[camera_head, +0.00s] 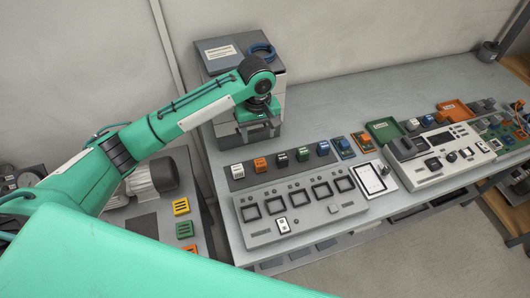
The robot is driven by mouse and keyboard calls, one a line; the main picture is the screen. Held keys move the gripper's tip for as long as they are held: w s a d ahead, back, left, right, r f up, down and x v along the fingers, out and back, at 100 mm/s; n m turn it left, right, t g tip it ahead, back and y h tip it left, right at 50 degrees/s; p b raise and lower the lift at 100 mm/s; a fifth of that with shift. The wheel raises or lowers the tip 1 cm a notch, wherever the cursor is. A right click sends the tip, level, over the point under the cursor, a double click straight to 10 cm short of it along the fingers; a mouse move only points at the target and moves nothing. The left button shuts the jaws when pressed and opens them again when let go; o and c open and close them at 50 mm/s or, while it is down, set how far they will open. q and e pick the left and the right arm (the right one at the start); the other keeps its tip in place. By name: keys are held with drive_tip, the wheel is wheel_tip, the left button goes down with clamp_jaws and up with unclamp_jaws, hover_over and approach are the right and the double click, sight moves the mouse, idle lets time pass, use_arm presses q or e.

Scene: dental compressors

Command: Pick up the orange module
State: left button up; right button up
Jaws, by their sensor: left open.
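The orange module (261,165) is a small block in a row of modules on a dark strip (238,184) at the back of the grey panel. It stands between a white module (237,170) on its left and a dark one (281,159) on its right. My left gripper (260,136) points down above and just behind this row, open, with nothing seen between its fingers. It is apart from the orange module. A second small orange piece (363,141) lies farther right on a board. My right gripper is not seen.
The panel (290,231) has several empty square frames and one white module (283,225). A grey cabinet (214,58) with a blue ring (262,49) stands behind my gripper. Green (383,131) and orange (452,110) trays and a white console (428,174) sit right. The back of the table is clear.

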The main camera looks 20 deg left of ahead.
use_arm(q)
drive_tip(key=p, duration=0.2)
hover_over(260, 162)
drive_tip(key=f, duration=0.6)
drive_tip(key=shift+a+f, duration=0.25)
drive_tip(key=shift+f, duration=0.1)
drive_tip(key=f, duration=0.1)
drive_tip(key=f+p, duration=0.1)
drive_tip(key=f, duration=0.1)
drive_tip(key=shift+d, duration=0.2)
wheel_tip(260, 162, down, 2)
drive_tip(key=shift+f+p, duration=0.2)
drive_tip(key=shift+p, duration=0.2)
drive_tip(key=shift+f, duration=0.55)
drive_tip(key=c, duration=1.1)
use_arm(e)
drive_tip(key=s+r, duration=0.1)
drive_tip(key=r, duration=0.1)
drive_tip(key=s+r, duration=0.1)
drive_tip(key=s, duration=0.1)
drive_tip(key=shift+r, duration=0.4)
